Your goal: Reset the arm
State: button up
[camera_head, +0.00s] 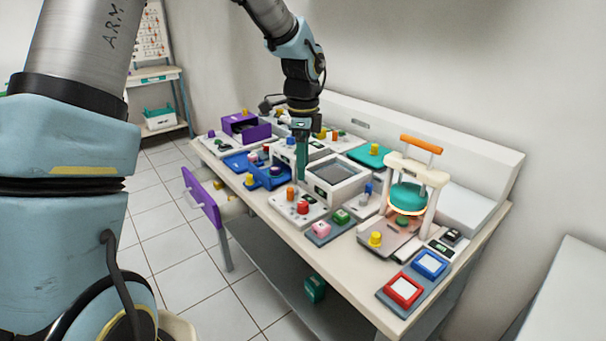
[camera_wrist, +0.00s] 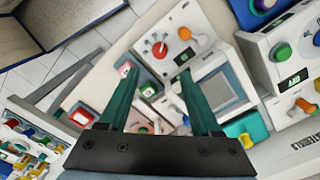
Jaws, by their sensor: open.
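My arm (camera_head: 302,80) reaches over the table from the top of the head view, its wrist pointing down. My gripper (camera_head: 301,178) hangs above the middle of the table, close to a white box with a grey window (camera_head: 338,172). In the wrist view my gripper (camera_wrist: 158,74) shows two green fingers spread apart with nothing held between them. Below and beyond the fingers is a white panel with a red knob (camera_wrist: 160,49) and an orange knob. I cannot tell from these views whether the fingertips touch anything.
The table (camera_head: 375,290) is crowded. A purple drawer (camera_head: 203,198) sticks out at its left. A white stand with an orange handle (camera_head: 421,144) rises at right. Red (camera_head: 403,291) and blue (camera_head: 430,263) square buttons lie near the front right. Clear tiled floor lies left.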

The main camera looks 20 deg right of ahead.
dwell(0.4)
jog(key=a+r+n, duration=0.1)
jog(key=a+n, duration=1.1)
jog(key=a, duration=0.8)
jog(key=s+a+n+t, duration=0.1)
jog(key=s+a+n, duration=0.6)
jog(key=a+n, duration=0.4)
jog(key=shift+a+t, duration=0.3)
jog(key=shift+a, duration=0.25)
